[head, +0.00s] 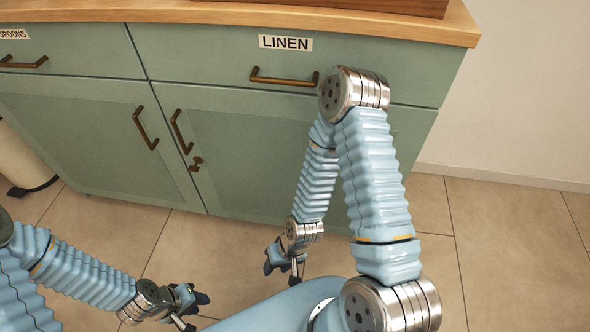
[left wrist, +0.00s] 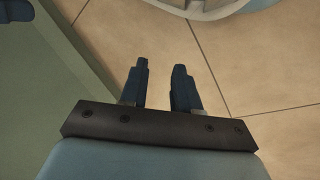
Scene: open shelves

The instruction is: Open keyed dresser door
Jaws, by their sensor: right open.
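The green dresser has a right lower door (head: 245,145) with a bronze bar handle (head: 181,132). A small bronze key (head: 197,163) sits in the lock just below that handle. The door looks closed, flush with its neighbour. My left gripper (head: 196,300) is low at the bottom of the head view, in front of the dresser and apart from it. In the left wrist view its two dark fingers (left wrist: 161,66) are apart with bare floor between them. My right gripper (head: 283,264) is open and empty, pointing down in front of the dresser. My right arm covers part of the right door.
The left lower door (head: 80,130) has its own handle (head: 146,128). Above are a drawer labelled LINEN (head: 286,43) and one labelled SPOONS (head: 14,34). A wooden top (head: 250,14) overhangs the front. Tiled floor (head: 510,240) is clear to the right.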

